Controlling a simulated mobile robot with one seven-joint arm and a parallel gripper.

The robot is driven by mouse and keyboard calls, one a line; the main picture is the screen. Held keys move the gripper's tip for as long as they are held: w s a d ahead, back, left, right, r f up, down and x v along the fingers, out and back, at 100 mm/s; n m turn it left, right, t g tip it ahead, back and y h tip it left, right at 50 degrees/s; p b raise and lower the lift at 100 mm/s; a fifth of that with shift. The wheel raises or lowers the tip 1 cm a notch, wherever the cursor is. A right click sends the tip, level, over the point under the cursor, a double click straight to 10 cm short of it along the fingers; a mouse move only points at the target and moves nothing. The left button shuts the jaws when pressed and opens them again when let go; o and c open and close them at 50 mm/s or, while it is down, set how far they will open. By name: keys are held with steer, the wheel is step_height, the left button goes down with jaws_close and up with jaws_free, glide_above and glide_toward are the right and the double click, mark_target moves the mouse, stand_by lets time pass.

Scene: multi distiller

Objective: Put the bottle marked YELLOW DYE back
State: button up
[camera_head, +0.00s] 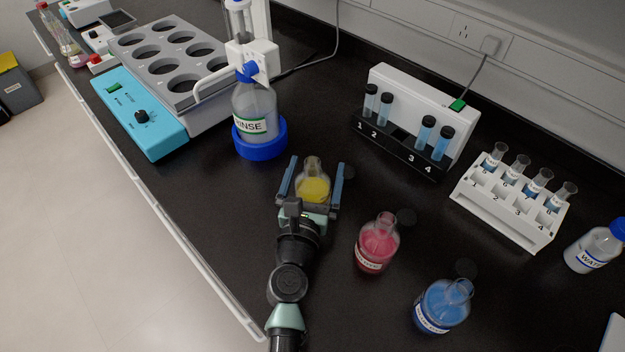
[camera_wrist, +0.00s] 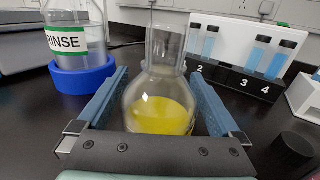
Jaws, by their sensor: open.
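The bottle of yellow liquid (camera_head: 313,187) is a clear conical flask standing upright on the black bench. Its label does not show in either view. My gripper (camera_head: 315,172) is open, with one blue finger on each side of the flask. In the wrist view the flask (camera_wrist: 160,110) stands between the fingers of my gripper (camera_wrist: 160,95), with a visible gap on the left and the right finger close to the glass.
A RINSE bottle (camera_head: 254,108) in a blue ring stands behind left. A pink flask (camera_head: 378,245) and a blue flask (camera_head: 443,305) stand to the right. A numbered tube rack (camera_head: 415,105) and a white rack (camera_head: 510,210) are behind right. A dark cap (camera_wrist: 293,146) lies right of my gripper.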

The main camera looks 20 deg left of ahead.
steer(key=b+v, duration=0.1)
steer(key=v, duration=1.1)
steer(key=shift+r, duration=0.1)
steer(key=w+r+n+t+y, duration=0.25)
steer(key=r+n, duration=0.35)
steer(key=r, duration=0.6)
step_height(320, 180, up, 9)
steer(key=n+t+y, duration=0.1)
steer(key=n+t, duration=0.1)
steer(key=n, duration=0.3)
glide_above(309, 198)
steer(key=s, duration=0.1)
step_height(309, 198, up, 12)
steer(key=d+n+y, duration=0.3)
steer(key=n, duration=0.8)
steer(key=s+d+r+n+t+h, duration=0.2)
steer(key=s+d+r+n+h, duration=0.1)
steer(key=d+r+n+h, duration=0.2)
steer(key=s+d+r+n+t+h, duration=0.3)
steer(key=d+r+n+h, duration=0.3)
steer(key=d+r, duration=0.3)
step_height(309, 198, up, 5)
steer(key=shift+s+f, duration=0.25)
steer(key=shift+s, duration=0.05)
steer(key=shift+t, duration=0.25)
